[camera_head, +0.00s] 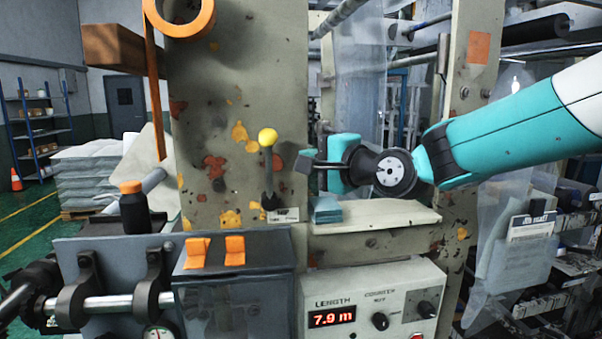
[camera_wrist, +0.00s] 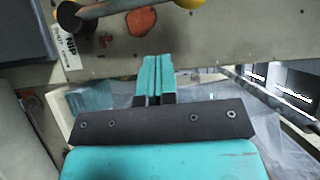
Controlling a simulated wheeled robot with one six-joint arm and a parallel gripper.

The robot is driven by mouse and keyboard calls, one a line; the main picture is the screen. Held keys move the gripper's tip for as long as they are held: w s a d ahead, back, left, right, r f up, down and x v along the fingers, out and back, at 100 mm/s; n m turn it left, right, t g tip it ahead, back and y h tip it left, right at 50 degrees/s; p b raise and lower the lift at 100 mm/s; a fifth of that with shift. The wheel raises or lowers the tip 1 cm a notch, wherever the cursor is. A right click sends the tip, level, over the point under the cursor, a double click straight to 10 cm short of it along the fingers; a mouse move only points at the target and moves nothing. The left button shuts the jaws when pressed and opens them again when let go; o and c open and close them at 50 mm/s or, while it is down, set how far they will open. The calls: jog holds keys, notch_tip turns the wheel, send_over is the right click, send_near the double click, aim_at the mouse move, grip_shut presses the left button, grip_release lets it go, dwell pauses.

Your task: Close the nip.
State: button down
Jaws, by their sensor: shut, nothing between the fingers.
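The nip lever (camera_head: 268,165) is a dark rod with a yellow ball knob (camera_head: 268,137). It stands about upright on the worn, paint-spotted machine panel, its pivot low near a small white label (camera_head: 284,215). In the wrist view the lever (camera_wrist: 105,10) runs along the top edge, with yellow at its right end, and the label (camera_wrist: 71,37) reads NIP. My gripper (camera_head: 301,163) is a little to the right of the lever, below knob height, and looks apart from it. Its teal fingers (camera_wrist: 155,65) are together and empty.
A pale ledge (camera_head: 375,215) with a stack of blue cloths (camera_head: 326,209) lies below my gripper. A counter box (camera_head: 372,310) showing 7.9 m is under it.

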jog(key=b+v, duration=0.3)
jog(key=v, duration=0.5)
jog(key=shift+s+d, duration=0.2)
jog(key=shift+s, duration=0.2)
jog(key=s+d+f+n+g+h, duration=0.3)
jog(key=s+f+n+g, duration=0.1)
jog(key=s, duration=0.5)
jog(key=s+d+f+n+g+h, duration=0.3)
jog(key=s+f+n, duration=0.3)
jog(key=s+f, duration=0.2)
jog(key=s+d+f+n+g+h, duration=0.3)
jog(key=s+d+f+n+g, duration=0.2)
jog(key=s, duration=0.6)
jog(key=shift+d+f, duration=0.25)
jog(key=shift+f, duration=0.65)
